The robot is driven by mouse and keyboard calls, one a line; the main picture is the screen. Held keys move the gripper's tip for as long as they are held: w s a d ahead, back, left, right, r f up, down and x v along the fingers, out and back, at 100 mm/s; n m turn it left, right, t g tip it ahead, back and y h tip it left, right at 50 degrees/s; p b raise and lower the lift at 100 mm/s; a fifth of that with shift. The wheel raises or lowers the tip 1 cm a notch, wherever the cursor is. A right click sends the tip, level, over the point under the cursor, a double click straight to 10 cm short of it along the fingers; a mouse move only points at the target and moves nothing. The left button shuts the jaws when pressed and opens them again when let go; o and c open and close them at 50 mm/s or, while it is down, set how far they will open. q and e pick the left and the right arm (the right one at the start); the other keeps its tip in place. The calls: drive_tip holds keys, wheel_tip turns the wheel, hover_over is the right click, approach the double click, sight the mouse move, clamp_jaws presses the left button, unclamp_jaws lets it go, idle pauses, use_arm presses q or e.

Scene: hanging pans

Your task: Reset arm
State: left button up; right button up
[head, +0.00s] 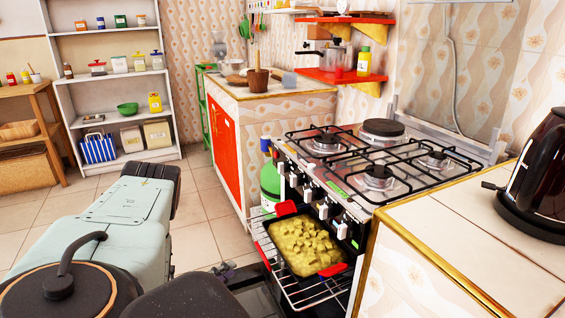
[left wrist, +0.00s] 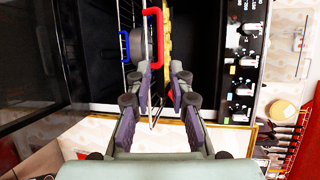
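A dark baking dish of yellow cubed food (head: 302,247) with red handles (head: 332,270) sits on the wire rack (head: 300,291) pulled out of the oven under the stove. My left gripper (head: 237,275) shows partly in the head view, left of the rack. Its fingers are partly hidden by my arm. In the left wrist view, the left gripper (left wrist: 160,84) has its fingers apart. A red handle (left wrist: 151,35) and the dish's yellow food (left wrist: 167,42) show beyond the fingertips; contact cannot be told. My right gripper is not in view.
The stove (head: 370,160) with black grates stands above the oven. A counter (head: 450,240) with a dark kettle (head: 540,170) is at the right. A counter with orange doors (head: 222,150) stands behind. Free tiled floor (head: 205,222) lies left of the oven.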

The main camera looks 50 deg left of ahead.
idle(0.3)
use_arm(q)
drive_tip(key=s+d+f+n+g+y, duration=0.15)
drive_tip(key=s+f+n+g, duration=0.3)
drive_tip(key=f+n, duration=0.45)
drive_tip(key=s+d+f+n+g+h, duration=0.1)
drive_tip(key=d+f+n+g, duration=0.2)
drive_tip(key=d, duration=0.4)
drive_tip(key=s+d+f+n+g+h, duration=0.1)
drive_tip(key=d+n+g, duration=0.1)
drive_tip(key=d+n, duration=0.4)
drive_tip(key=s+d+r+g, duration=0.2)
drive_tip(key=d+r, duration=0.1)
drive_tip(key=d, duration=0.3)
drive_tip(key=s+d+r+g+h, duration=0.1)
drive_tip(key=s+d+r+g, duration=0.1)
drive_tip(key=d, duration=0.4)
drive_tip(key=s+d+r+g, duration=0.2)
drive_tip(key=d+r, duration=0.2)
drive_tip(key=d, duration=0.3)
drive_tip(key=shift+s+r, duration=0.25)
drive_tip(key=shift+r, duration=0.1)
